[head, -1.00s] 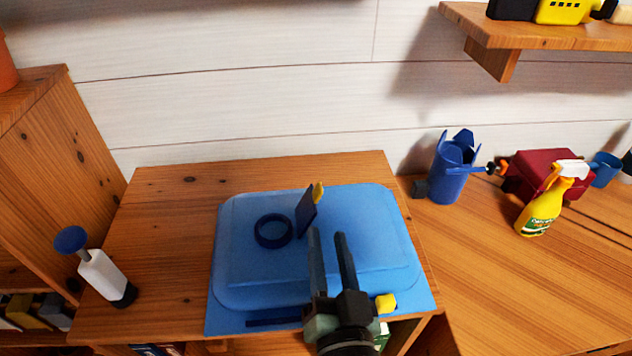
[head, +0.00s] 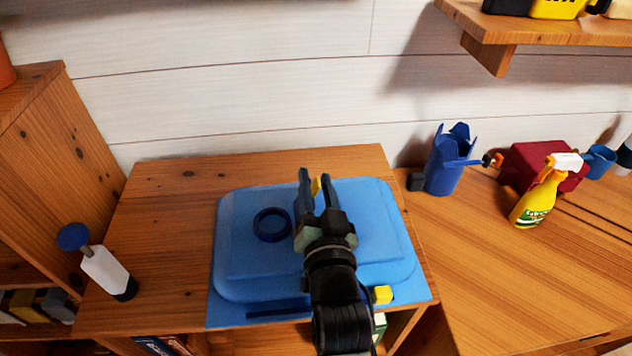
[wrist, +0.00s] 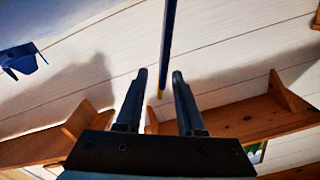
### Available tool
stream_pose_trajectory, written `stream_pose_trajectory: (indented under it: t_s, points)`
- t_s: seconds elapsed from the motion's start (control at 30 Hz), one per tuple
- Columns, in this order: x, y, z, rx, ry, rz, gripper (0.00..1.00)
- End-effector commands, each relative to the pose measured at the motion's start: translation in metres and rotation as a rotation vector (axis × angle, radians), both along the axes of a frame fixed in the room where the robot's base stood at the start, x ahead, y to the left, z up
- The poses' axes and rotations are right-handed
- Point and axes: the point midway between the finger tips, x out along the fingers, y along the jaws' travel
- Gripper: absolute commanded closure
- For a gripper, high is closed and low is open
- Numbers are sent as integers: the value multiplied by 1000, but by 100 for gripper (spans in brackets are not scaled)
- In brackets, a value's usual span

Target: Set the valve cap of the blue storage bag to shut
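The blue storage bag (head: 235,262) lies flat on the wooden cabinet top. Its round dark-blue valve ring (head: 271,224) shows on the left part of the bag. The valve cap stood upright to the right of the ring; now my gripper hides most of it, and its yellow tab (head: 315,187) shows between the fingers. In the wrist view the cap (wrist: 168,45) is seen edge-on as a thin blue strip with a yellow end. My gripper (head: 313,179) is open, one finger on each side of the cap, with gaps visible in the wrist view (wrist: 160,75).
A white pump bottle with a blue top (head: 103,270) stands left of the bag. A blue cup-like holder (head: 445,172), a dark red box (head: 525,168) and a yellow spray bottle (head: 535,204) stand right. A yellow piece (head: 382,295) sits at the bag's front right corner.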

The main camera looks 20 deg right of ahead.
Motion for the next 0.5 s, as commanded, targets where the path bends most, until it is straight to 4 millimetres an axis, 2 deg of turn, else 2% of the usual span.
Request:
stream_pose_trajectory:
  t_s: [0.07, 0.1, 0.3, 0.5]
  points:
    - [0, 0, 0, 0, 0, 0, 62]
    - [0, 0, 0, 0, 0, 0, 66]
    - [0, 0, 0, 0, 0, 0, 100]
    - [0, 0, 0, 0, 0, 0, 100]
